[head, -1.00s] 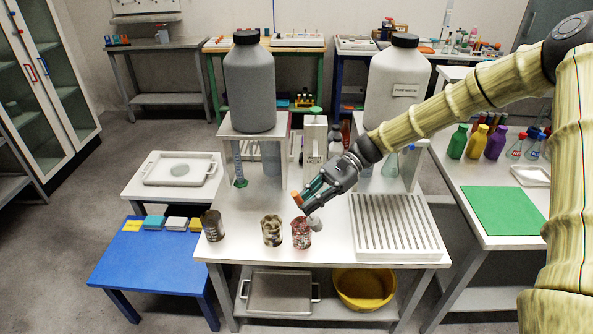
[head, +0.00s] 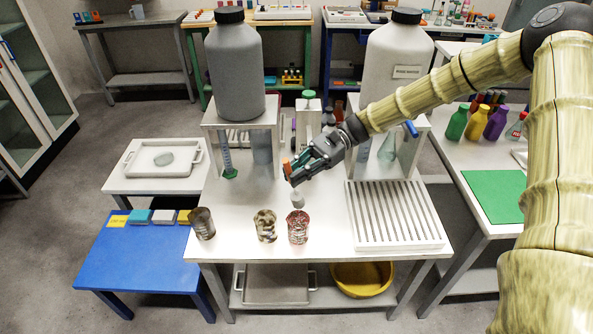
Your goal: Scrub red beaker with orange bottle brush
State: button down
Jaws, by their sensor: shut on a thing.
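The red beaker (head: 298,228) is a clear cylinder with red-and-white markings, standing upright near the front edge of the white table (head: 325,235). My gripper (head: 293,176) is shut on the orange bottle brush (head: 297,198), above the red beaker. The brush's orange end shows at the fingers, and its pale grey head hangs down below them. The head appears just above the beaker's rim, apart from it. The fingers hide the middle of the brush.
A brown-patterned beaker (head: 265,226) stands close left of the red one, with a dark beaker (head: 202,224) farther left. A white slatted rack (head: 397,217) lies to the right. Large grey (head: 233,70) and white (head: 395,65) bottles stand on raised stands behind.

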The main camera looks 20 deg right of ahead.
aim_at(297, 206)
jog(key=shift+s+f+b, duration=0.15)
jog(key=shift+f+b, duration=1.25)
jog(key=shift+f, duration=1.75)
jog(key=shift+s+f+b, duration=0.15)
jog(key=shift+f+b, duration=1.25)
jog(key=shift+f, duration=1.7)
jog(key=shift+f+b, duration=0.4)
jog(key=shift+f, duration=0.45)
jog(key=shift+a, duration=0.1)
